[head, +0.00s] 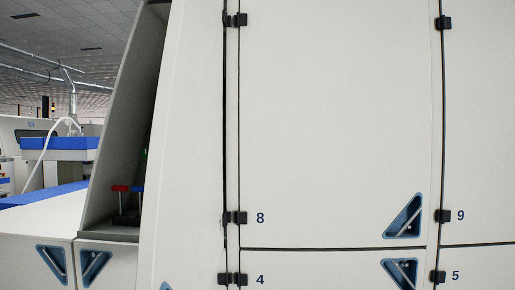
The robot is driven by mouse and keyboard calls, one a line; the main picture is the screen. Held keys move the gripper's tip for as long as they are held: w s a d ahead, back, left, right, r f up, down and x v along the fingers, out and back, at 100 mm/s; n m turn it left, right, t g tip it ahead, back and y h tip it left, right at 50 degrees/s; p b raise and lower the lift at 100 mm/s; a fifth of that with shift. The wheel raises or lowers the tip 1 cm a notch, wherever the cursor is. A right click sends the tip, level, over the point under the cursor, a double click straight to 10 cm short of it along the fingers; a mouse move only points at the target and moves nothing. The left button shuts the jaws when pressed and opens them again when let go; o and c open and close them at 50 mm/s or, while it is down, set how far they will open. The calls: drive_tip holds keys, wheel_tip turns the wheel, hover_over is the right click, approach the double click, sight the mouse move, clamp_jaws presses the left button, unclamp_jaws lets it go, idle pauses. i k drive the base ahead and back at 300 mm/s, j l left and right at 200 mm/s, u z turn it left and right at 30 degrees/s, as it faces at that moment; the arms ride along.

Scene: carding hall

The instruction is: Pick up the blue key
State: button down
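A small blue-topped piece (137,189) stands in a dark recess at the left of the head view, beside a red-topped one (120,188). It looks like the blue key, but it is too small to be sure. Its lower part is dark and hard to make out, and the pale panel edge stands close at its right. My gripper is not in view.
Large pale cabinet doors (335,110) with black hinges and triangular blue recessed handles (404,217) fill the middle and right. A sloping grey side panel (125,110) bounds the recess on the left. Farther left are white housings with blue tops (70,143).

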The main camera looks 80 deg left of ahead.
sight(139, 189)
drive_tip(key=u, duration=2.9)
drive_tip(key=k+l+z, duration=0.25)
drive_tip(key=l, duration=0.25)
drive_tip(key=l+z, duration=0.2)
drive_tip(key=l, duration=0.35)
drive_tip(key=l+z, duration=0.25)
drive_tip(key=l, duration=0.3)
drive_tip(key=u, duration=0.25)
drive_tip(key=i+j+u, duration=0.15)
drive_tip(key=u, duration=0.2)
drive_tip(key=i+j+u, duration=0.2)
drive_tip(key=j+u, duration=0.15)
drive_tip(key=i+j+u, duration=0.2)
drive_tip(key=u, duration=0.15)
